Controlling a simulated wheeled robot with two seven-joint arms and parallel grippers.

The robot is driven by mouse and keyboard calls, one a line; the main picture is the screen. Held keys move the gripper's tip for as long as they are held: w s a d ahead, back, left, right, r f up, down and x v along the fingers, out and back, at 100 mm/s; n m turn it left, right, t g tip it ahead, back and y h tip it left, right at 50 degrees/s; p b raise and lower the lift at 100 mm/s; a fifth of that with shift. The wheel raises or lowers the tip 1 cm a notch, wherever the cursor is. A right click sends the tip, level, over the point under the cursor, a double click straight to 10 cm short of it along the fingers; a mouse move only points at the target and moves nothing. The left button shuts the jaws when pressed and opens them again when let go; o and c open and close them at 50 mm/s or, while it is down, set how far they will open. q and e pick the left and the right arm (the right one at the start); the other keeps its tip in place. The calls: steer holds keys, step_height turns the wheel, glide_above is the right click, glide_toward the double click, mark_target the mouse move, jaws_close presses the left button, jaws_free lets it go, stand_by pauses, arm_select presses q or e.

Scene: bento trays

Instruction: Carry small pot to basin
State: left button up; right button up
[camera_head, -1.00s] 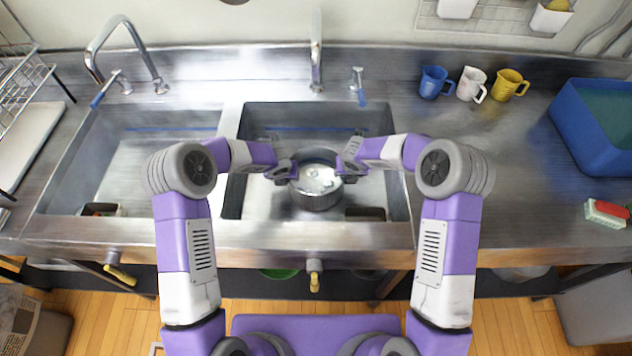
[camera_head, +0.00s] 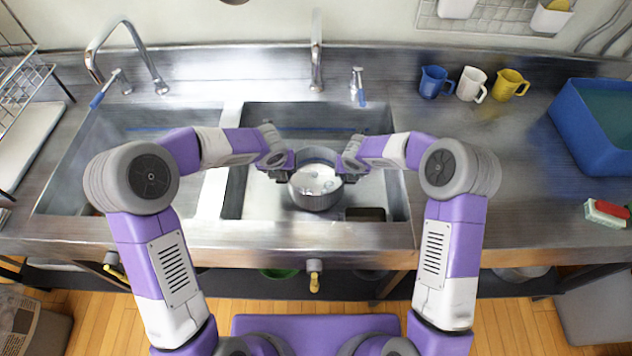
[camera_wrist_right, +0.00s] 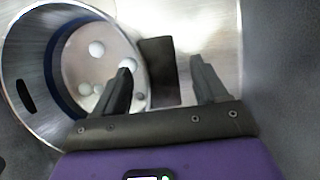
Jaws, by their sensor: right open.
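The small pot (camera_head: 316,199) is a round grey metal pot standing upright in the right sink basin (camera_head: 262,113). In the right wrist view the pot (camera_wrist_right: 40,45) fills the left side, with several small white round things inside. My left gripper (camera_head: 284,172) is at the pot's left side; its fingers are too small to tell open from shut. My right gripper (camera_head: 350,172) is at the pot's right side, open. In the wrist view its fingers (camera_wrist_right: 160,70) are spread, one over the pot's interior and one outside the rim; contact cannot be told.
A dark rectangular thing (camera_head: 365,215) lies at the right basin's front. The left basin (camera_head: 120,165) is mostly clear. Faucets (camera_head: 316,55) stand behind. Blue (camera_head: 433,82), white (camera_head: 470,84) and yellow (camera_head: 509,84) mugs and a blue tub (camera_head: 590,140) are on the right counter.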

steer(key=v, duration=1)
steer(key=shift+s+r, duration=0.25)
steer(key=shift+r, duration=0.1)
